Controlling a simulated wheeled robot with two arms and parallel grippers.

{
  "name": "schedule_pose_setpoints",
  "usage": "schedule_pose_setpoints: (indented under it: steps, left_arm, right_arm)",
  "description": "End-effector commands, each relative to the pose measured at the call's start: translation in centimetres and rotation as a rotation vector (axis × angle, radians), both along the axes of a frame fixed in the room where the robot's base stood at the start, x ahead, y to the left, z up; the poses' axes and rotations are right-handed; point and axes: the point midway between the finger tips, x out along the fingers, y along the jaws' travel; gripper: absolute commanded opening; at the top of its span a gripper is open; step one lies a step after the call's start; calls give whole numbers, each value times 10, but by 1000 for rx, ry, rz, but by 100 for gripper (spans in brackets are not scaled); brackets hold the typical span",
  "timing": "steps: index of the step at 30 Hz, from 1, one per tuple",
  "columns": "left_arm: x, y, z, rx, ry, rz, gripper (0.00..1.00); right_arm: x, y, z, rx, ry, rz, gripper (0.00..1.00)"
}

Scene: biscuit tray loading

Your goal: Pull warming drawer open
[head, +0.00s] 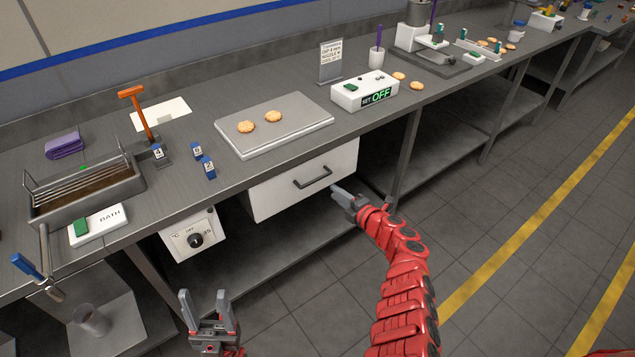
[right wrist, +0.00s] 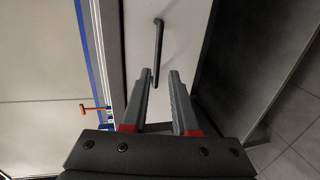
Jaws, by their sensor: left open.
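The warming drawer (head: 272,196) is a white front under the counter, with a dark bar handle (head: 313,177). It looks closed. My right gripper (head: 338,192) is just right of the handle, with its fingers pointing toward the drawer. In the right wrist view, its two fingers (right wrist: 163,78) are apart with nothing between them. The handle (right wrist: 158,48) lies just beyond the fingertips, closer to the left one; I cannot tell whether they touch. My left gripper (head: 209,306) is open and empty, low in front of the counter, away from the drawer.
A white dial box (head: 193,235) hangs under the counter left of the drawer. A tray (head: 285,133) with two biscuits sits on the counter above. A box reading OFF (head: 364,91) stands to its right. A counter leg (head: 408,150) is right of the drawer. Floor in front is clear.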

Motion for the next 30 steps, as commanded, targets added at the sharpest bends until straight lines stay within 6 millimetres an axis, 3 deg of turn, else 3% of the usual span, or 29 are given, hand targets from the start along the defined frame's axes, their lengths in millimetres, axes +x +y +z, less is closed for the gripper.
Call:
schedule_pose_setpoints:
  steps: [11, 18, 24, 30]
  left_arm:
    - [0, 0, -30, 0, 0, 0, 57]
    - [0, 0, -60, 0, 0, 0, 57]
    - [0, 0, -80, 0, 0, 0, 57]
    - [0, 0, -84, 0, 0, 0, 57]
  right_arm:
    - [40, 25, -9, 6, -6, 3, 27]
    - [68, 41, -16, 3, -10, 4, 27]
    - [82, 51, -21, 3, -5, 2, 27]
    - [87, 56, -19, -1, -4, 5, 27]
